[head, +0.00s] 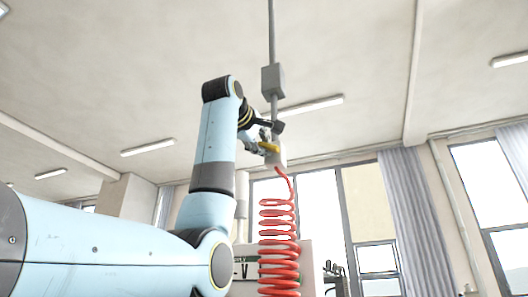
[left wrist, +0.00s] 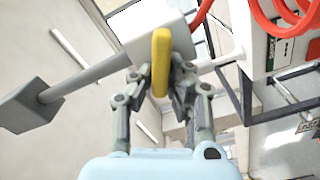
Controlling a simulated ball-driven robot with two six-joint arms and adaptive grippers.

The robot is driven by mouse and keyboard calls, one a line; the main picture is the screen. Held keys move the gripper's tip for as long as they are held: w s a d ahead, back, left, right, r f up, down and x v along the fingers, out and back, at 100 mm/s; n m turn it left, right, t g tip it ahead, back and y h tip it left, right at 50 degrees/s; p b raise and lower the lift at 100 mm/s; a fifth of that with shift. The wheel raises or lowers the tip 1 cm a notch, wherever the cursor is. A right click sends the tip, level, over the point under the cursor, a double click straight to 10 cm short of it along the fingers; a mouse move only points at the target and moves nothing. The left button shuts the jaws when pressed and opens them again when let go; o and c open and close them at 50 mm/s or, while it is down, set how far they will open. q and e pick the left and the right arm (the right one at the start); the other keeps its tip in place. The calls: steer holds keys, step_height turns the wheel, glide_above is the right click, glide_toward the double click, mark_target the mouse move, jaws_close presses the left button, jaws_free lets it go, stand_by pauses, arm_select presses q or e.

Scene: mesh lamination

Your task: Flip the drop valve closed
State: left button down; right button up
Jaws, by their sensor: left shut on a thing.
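The drop valve is a pale block (head: 281,158) at the lower end of a grey pipe hanging from the ceiling. Its yellow lever (head: 269,147) sticks out to the left in the head view, crosswise to the pipe. My left gripper (head: 264,139) is at the lever. In the left wrist view, the left gripper's fingers (left wrist: 159,88) are shut on the yellow lever (left wrist: 161,62), one on each side, with the pale valve block (left wrist: 148,30) behind it. My right gripper is not in view.
A red coiled hose (head: 279,240) hangs from the valve, close to my left arm. A grey box (head: 272,79) sits on the pipe above. A white panel (head: 307,262) stands behind the hose. Windows and curtains (head: 402,215) lie further back. The space right of the pipe is free.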

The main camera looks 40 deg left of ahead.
arm_select(q)
steer(key=n+b, duration=0.1)
steer(key=n, duration=0.1)
steer(key=f+n+b, duration=0.1)
steer(key=n+b, duration=0.1)
steer(key=n, duration=0.1)
steer(key=shift+a, duration=0.1)
steer(key=shift+n, duration=0.4)
steer(key=c, duration=1.3)
jaws_free()
steer(key=shift+s+r, duration=0.1)
steer(key=shift+s, duration=0.15)
steer(key=v, duration=1.1)
steer(key=shift+s, duration=0.3)
